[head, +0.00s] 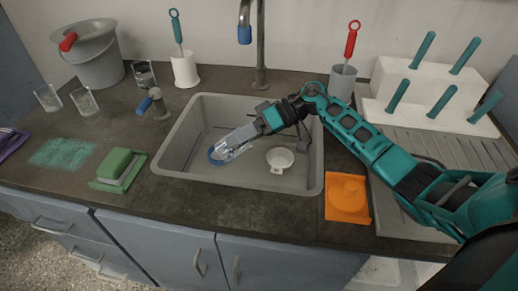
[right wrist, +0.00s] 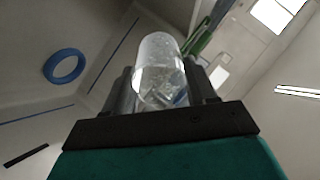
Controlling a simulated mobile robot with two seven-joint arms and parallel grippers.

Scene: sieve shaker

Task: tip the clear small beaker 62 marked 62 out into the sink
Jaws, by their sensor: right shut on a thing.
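My right gripper (head: 246,138) reaches into the sink (head: 303,180) from the right and is shut on a clear small beaker (head: 230,149). The beaker is tipped well over, with its far end toward the lower left inside the basin. In the right wrist view the beaker (right wrist: 160,75) sits between the two fingers (right wrist: 163,92), with some glinting clear content or reflections inside. I cannot read a mark on it. My left gripper is not in view.
A blue ring (right wrist: 65,67) and a white cup-like piece (head: 280,158) lie in the sink. A faucet (head: 260,45) stands behind. Glass beakers (head: 85,101) and a green sponge (head: 118,164) are left; an orange item (head: 347,198) and white rack (head: 425,92) are right.

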